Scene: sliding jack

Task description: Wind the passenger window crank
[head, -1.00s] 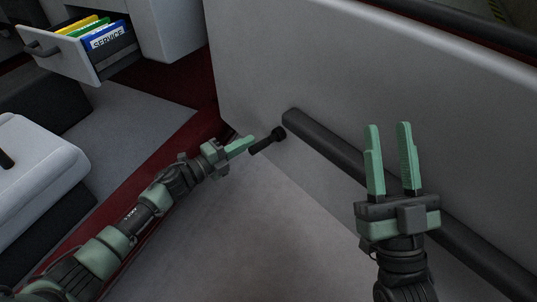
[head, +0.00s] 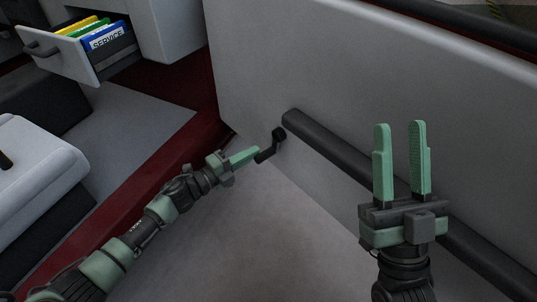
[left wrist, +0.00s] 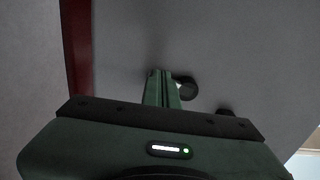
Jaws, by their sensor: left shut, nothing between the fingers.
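The window crank (head: 271,147) is a small black handle on the grey door panel (head: 400,80), left of the armrest bar's end. Its arm points down-left from the pivot. In the left wrist view the crank (left wrist: 187,88) shows as a dark round shape just right of the fingers. My left gripper (head: 256,152) is shut with nothing between its fingers. Its tips are right at the crank's lower end; whether they touch it I cannot tell. My right gripper (head: 400,125) is open and empty in front of the door panel, its fingers pointing up.
A long dark armrest bar (head: 340,147) runs diagonally down-right across the door. An open drawer (head: 70,62) with coloured folders stands at the upper left. A light grey seat-like block (head: 35,170) is at the left. The floor below the crank is clear.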

